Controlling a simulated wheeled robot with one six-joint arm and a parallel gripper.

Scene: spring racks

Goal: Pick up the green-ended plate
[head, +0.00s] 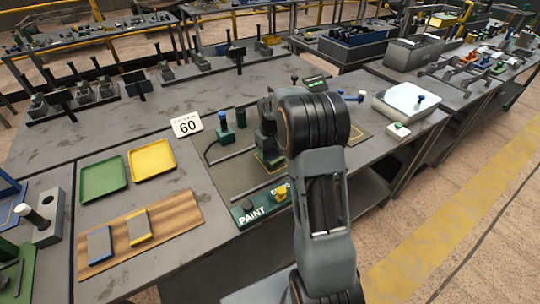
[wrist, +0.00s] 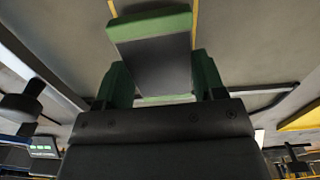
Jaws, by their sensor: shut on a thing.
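The green-ended plate (wrist: 152,62) is a flat dark grey piece with a green band across its far end, seen close up in the wrist view. My gripper (wrist: 163,80) is shut on it, with one green finger on each side of the plate. In the head view my gripper (head: 268,152) points down over the grey work mat (head: 228,175), and my arm covers part of it. The plate is mostly hidden there, and I cannot tell whether it touches the surface below.
A wooden board (head: 182,213) at the front left bears a blue-edged plate (head: 99,244) and a yellow-edged plate (head: 140,227). Behind it lie a green tray (head: 103,180) and a yellow tray (head: 151,159). A "60" sign (head: 187,124) stands nearby. A white-topped box (head: 405,100) is right.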

